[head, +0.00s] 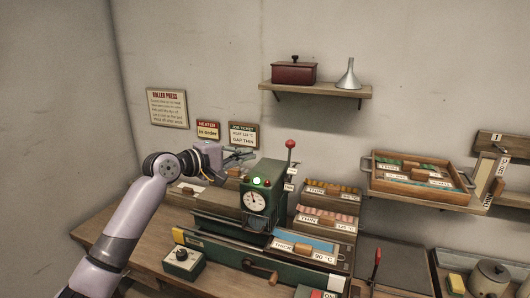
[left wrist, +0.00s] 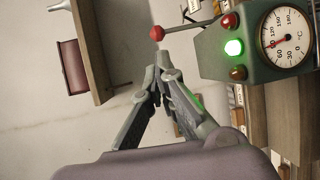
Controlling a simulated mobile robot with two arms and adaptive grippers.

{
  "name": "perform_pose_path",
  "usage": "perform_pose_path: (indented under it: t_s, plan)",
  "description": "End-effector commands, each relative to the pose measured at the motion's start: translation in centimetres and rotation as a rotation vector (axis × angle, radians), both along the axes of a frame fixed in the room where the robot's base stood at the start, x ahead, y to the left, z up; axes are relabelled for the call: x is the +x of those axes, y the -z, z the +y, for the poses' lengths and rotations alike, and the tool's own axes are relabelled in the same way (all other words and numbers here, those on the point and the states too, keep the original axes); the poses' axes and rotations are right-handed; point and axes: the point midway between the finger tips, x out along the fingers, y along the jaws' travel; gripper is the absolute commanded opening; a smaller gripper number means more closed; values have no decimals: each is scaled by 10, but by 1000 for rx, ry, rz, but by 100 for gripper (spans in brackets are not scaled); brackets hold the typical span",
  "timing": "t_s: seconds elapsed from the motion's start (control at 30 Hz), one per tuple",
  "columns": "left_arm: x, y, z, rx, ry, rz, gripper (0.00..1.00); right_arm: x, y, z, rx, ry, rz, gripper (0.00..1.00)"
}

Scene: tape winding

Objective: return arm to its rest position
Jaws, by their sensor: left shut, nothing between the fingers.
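My left arm comes in from the left in the head view, and my left gripper (head: 240,156) is raised above the bench, just behind and left of the green press's gauge box (head: 258,200). In the left wrist view the left gripper (left wrist: 160,60) has its fingertips together with nothing between them. The red-knobbed lever (left wrist: 157,33) shows just beyond the fingertips; I cannot tell whether they touch. The gauge box (left wrist: 255,45) stands to the right in that view, its green lamp lit. My right gripper is in neither view.
A wall shelf (head: 315,91) holds a dark red box (head: 294,73) and a funnel (head: 348,76). Card boxes (head: 331,200) stand right of the press. A small control box with a knob (head: 183,263) sits at the bench front. A wooden tray (head: 420,180) is on a right shelf.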

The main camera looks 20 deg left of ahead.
Motion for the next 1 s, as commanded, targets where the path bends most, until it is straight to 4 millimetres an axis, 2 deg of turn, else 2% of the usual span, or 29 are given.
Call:
perform_pose_path:
  t_s: [0.1,0.17,0.27,0.37,0.5,0.57,0.6,0.67,0.7,0.8,0.9,1.0]
  plan:
    - [-2,2,-1,5,3,2,0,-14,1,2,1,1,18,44]
    - [-4,11,-5,27,11,7,0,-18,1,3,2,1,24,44]
    - [-14,47,-21,116,39,27,0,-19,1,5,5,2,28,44]
    - [-35,103,-45,269,94,53,0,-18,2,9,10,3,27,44]
    - [-87,191,-77,533,201,86,0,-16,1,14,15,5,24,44]
    - [-115,226,-88,646,253,97,0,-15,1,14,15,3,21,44]
    - [-135,248,-95,722,291,105,0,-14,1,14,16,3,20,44]
    - [-169,279,-103,834,353,120,0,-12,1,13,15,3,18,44]
    - [-193,297,-107,908,395,130,0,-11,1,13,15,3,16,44]
    - [-252,332,-109,1077,494,159,0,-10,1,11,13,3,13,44]
    - [-296,350,-106,1195,570,188,0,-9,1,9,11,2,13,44]
    - [-331,360,-102,1278,631,218,0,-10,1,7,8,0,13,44]
